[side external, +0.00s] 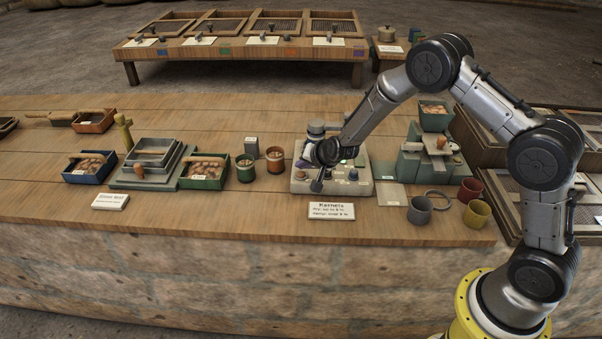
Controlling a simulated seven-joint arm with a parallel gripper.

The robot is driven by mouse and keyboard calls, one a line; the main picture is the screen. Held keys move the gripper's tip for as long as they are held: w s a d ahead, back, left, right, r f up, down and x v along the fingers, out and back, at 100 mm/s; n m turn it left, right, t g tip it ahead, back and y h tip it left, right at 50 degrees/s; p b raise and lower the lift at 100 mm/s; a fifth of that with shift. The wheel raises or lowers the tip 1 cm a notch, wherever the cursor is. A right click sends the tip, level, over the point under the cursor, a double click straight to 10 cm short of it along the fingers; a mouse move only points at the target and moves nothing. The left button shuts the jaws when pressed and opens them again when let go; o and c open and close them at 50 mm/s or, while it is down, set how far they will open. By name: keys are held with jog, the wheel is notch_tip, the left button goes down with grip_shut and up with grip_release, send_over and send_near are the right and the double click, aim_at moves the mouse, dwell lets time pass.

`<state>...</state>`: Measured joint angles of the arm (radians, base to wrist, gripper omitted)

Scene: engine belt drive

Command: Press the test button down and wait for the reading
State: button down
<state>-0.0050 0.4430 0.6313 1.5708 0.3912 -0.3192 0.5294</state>
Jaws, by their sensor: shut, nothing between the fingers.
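The tester is a cream-coloured box (358,188) near the front of the wooden bench, with several small knobs or buttons and a green-lit spot on top. A blue button (353,175) shows at its right front. My gripper (316,186) is shut and empty, pointing down at the front left part of the box's top. Its fingertips look at or just above that surface; I cannot tell whether they touch or press a button there. My gripper and wrist hide part of the box's top. No reading is legible.
The bench's front left is mostly clear.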

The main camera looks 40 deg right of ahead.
jog(key=shift+f, duration=0.1)
dwell(0.3)
jog(key=shift+f, duration=0.35)
jog(key=shift+f, duration=0.45)
dwell(0.9)
jog(key=shift+r, duration=0.85)
jog(key=shift+r, duration=0.15)
jog(key=shift+r, duration=2.4)
